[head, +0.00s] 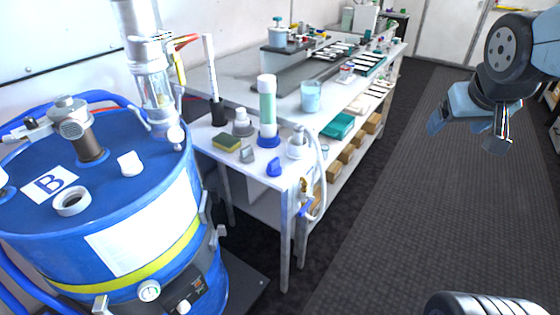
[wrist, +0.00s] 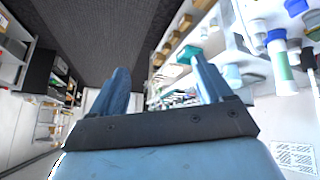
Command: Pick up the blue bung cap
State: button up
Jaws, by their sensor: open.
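A small blue cap (head: 273,167), which looks like the bung cap, sits on the white bench (head: 232,165) near its front edge. It stands just in front of a tall bottle with a blue base (head: 268,115). My gripper (head: 467,134) is open and empty, raised over the dark floor at the right, well apart from the cap. In the wrist view my gripper's two blue fingers (wrist: 163,78) are spread with nothing between them. I cannot make out the bung cap for certain in the wrist view.
A blue drum (head: 105,215) marked B stands at the left, with a pump, a white cap (head: 130,163) and an open white ring (head: 72,202) on top. A sponge (head: 226,143), a grey block and a white hose fitting (head: 298,145) crowd the bench corner. The carpet (head: 400,200) is clear.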

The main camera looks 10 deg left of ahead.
jog(key=w+a+f+n+t+y, duration=0.1)
jog(key=w+a+f+n+t, duration=0.3)
jog(key=w, duration=0.6)
jog(key=n+g+y, duration=0.5)
jog(key=n+y, duration=0.2)
jog(key=y, duration=0.5)
send_near(276, 162)
jog(key=x, duration=0.7)
jog(key=shift+w+a+r, duration=0.15)
jog(key=shift+a+r, duration=0.15)
jog(key=shift+f+x, duration=0.15)
jog(key=shift+x, duration=1.15)
jog(key=shift+f+x, duration=0.15)
jog(key=shift+x, duration=1.15)
jog(key=c, duration=1.1)
